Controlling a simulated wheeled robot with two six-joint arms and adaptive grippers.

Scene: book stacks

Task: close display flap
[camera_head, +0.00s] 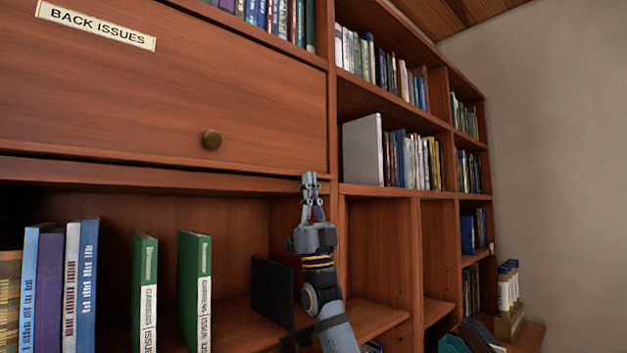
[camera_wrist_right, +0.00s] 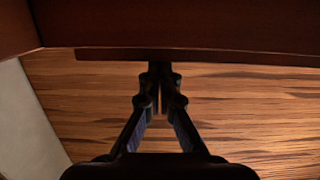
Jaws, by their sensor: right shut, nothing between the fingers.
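My right gripper (camera_head: 310,184) points up, shut and empty, near the flap's lower right corner. In the right wrist view the shut fingers (camera_wrist_right: 158,78) reach a dark wooden edge (camera_wrist_right: 200,55); I cannot tell whether they touch it. My left gripper is not in view.
Green books (camera_head: 194,290) and other upright books stand on the shelf below the flap. A dark bookend (camera_head: 272,292) stands left of my right arm. Filled shelves (camera_head: 400,160) extend right towards a bare wall (camera_head: 560,150).

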